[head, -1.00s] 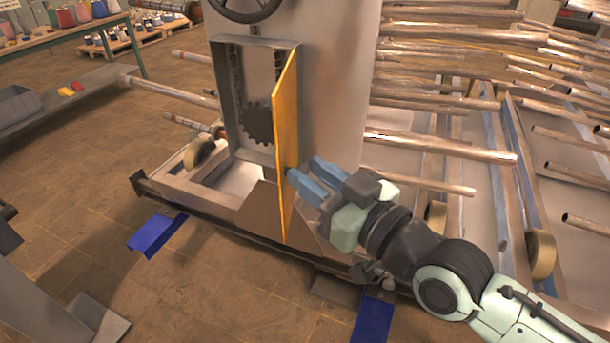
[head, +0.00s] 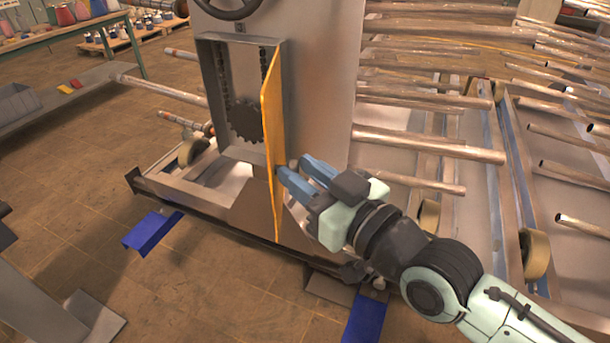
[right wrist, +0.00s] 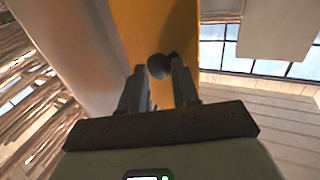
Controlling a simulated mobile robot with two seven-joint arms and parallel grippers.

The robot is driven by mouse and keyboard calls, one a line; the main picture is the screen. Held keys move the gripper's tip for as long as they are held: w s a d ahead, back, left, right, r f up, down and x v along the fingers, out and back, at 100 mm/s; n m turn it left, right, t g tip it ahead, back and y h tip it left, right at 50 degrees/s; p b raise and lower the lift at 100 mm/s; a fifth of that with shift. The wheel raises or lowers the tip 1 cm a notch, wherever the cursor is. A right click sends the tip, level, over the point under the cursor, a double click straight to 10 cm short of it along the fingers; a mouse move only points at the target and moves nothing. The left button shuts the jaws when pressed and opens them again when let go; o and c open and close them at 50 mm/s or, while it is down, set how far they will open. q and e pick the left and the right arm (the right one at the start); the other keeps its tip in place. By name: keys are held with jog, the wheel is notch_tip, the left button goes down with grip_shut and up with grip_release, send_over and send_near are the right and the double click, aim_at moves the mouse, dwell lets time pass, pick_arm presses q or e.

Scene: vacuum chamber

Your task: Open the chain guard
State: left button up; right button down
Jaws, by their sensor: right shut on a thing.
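The chain guard (head: 273,130) is a yellow panel that stands swung out from the front of a grey housing (head: 212,105). Behind it the dark sprocket (head: 245,122) and chain are exposed. My right gripper (head: 290,172) is at the right-hand face of the panel, low down. In the right wrist view its fingers (right wrist: 160,85) are closed around a round dark knob (right wrist: 160,66) on the yellow panel (right wrist: 150,25). The left gripper is not in view.
A dark handwheel (head: 230,8) sits above the housing. Metal tubes (head: 430,145) stick out to the right of the machine. Blue floor brackets (head: 152,232) lie at its base. The brown floor at front left is largely clear.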

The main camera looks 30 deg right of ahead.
jog(key=c, duration=1.1)
grip_release()
jog(key=shift+w+d+r+h, duration=0.1)
jog(key=shift+w+d+h, duration=0.2)
jog(key=shift+d, duration=0.4)
jog(key=shift+o, duration=1.4)
jog(key=shift+w+d+m, duration=0.15)
jog(key=shift+w+m, duration=0.1)
jog(key=shift+m, duration=0.05)
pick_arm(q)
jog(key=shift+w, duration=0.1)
pick_arm(e)
jog(key=shift+s, duration=0.15)
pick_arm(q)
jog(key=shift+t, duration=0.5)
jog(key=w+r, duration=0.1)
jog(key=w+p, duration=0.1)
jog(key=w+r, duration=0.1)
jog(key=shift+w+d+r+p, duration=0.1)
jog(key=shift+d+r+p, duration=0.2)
pick_arm(e)
jog(key=s+d, duration=0.1)
jog(key=s, duration=1.2)
jog(key=shift+s+d, duration=0.15)
jog(key=shift+d, duration=0.15)
